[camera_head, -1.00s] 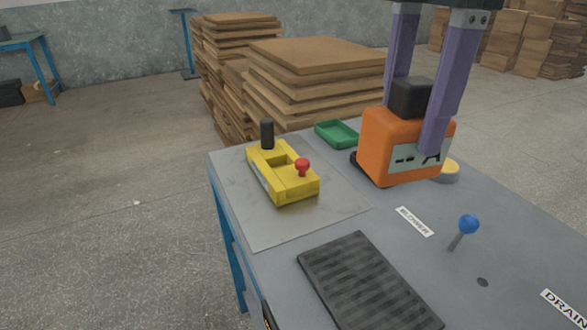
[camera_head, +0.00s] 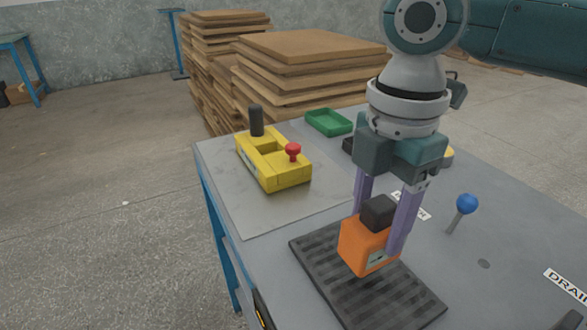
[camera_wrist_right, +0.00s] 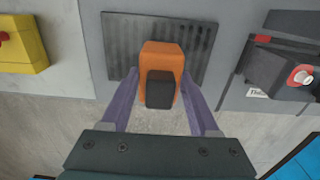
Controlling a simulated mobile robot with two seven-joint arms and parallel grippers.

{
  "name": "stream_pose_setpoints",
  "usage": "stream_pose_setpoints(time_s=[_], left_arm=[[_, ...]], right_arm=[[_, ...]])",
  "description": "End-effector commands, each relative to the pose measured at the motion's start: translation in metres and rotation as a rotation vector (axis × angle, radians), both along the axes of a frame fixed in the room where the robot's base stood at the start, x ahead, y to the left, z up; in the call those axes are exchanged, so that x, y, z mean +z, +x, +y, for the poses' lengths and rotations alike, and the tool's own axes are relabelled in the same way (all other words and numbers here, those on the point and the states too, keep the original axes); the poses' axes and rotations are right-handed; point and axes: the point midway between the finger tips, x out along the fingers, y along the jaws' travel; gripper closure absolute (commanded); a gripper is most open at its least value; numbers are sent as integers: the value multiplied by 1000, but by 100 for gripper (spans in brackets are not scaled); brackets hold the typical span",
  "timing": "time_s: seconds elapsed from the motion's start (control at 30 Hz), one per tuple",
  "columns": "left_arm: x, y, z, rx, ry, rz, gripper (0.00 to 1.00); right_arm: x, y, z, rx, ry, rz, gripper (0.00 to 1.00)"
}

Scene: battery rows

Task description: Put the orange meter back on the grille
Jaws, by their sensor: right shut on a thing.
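The orange meter (camera_head: 362,247) with its black top block (camera_head: 379,212) is between the purple fingers of my right gripper (camera_head: 377,234), which is shut on it. The meter appears upright and over the dark ribbed grille (camera_head: 318,262); whether its underside touches the grille cannot be told. In the right wrist view, the meter (camera_wrist_right: 161,58) is between the fingertips (camera_wrist_right: 159,73) and covers part of the grille (camera_wrist_right: 120,40). My left gripper is not in view.
A yellow box with a red knob (camera_head: 275,165) stands left of the grille on the grey bench. A green tray (camera_head: 329,122) is behind. A blue-topped lever (camera_head: 466,204) rises right of the grille. Stacked boards (camera_head: 305,65) stand behind the bench.

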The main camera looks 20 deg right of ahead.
Motion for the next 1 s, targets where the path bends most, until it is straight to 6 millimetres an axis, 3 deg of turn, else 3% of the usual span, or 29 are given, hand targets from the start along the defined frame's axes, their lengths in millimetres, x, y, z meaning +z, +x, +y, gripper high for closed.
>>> stream_pose_setpoints(time_s=[0.27, 0.63, 0.67, 0.9, 1.0], left_arm=[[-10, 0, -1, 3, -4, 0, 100], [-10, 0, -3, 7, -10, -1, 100], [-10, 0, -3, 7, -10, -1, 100], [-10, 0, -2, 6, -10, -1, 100], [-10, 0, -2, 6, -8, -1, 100]], right_arm=[[-40, -1, 0, 0, 0, 2, 100], [-44, 0, 0, 0, -1, 1, 100], [-44, 0, 0, 0, -1, 1, 37], [-44, 0, 0, 0, -1, 1, 10], [-43, 0, 0, 0, -1, 1, 8]])
